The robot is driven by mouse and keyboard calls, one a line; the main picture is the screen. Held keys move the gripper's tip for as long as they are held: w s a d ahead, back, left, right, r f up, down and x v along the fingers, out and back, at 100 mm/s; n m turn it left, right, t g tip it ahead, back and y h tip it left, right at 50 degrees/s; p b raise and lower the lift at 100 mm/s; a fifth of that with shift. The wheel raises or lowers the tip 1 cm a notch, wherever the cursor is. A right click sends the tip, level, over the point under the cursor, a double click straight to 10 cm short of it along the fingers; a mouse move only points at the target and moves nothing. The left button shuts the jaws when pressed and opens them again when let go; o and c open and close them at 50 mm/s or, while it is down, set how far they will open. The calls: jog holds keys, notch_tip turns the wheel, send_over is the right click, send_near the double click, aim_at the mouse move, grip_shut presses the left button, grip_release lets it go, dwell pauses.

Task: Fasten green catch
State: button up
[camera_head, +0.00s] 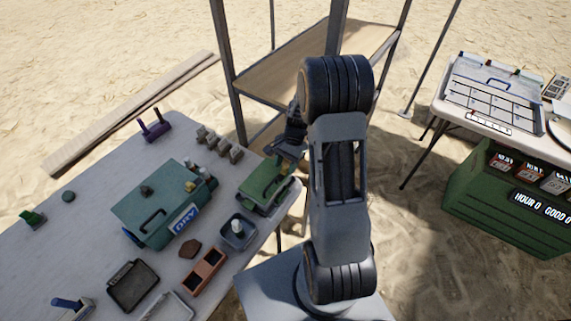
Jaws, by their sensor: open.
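A green case (262,187) with a handle on its lid lies near the right edge of the table. Its lid looks down, but a catch on it is too small or hidden to make out. My gripper (282,158) is just above the far right end of this case, pointing down, and is open. My arm hides part of the area to the right of the case. I cannot tell whether the fingers touch the case.
A larger green box (150,215) labelled DRY stands left of the case. A grey tray (238,245), a reddish tray (203,272) and several small grey blocks (220,145) are near. A wooden shelf rack (285,65) stands behind my arm.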

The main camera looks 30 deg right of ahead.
notch_tip(320, 180, up, 3)
jog(key=shift+f, duration=0.1)
jog(key=s+a+r, duration=0.2)
jog(key=s+r, duration=0.8)
jog(key=s, duration=0.3)
jog(key=shift+s+a, duration=0.25)
jog(key=shift+s, duration=0.15)
jog(key=shift+r, duration=0.1)
jog(key=w+a+r+n+t+h, duration=0.1)
jog(key=a+r+n+t+h, duration=0.3)
jog(key=n, duration=0.8)
jog(key=shift+w+a+r+t, duration=0.25)
jog(key=shift+a+r+t, duration=0.35)
jog(key=shift+r+t, duration=0.25)
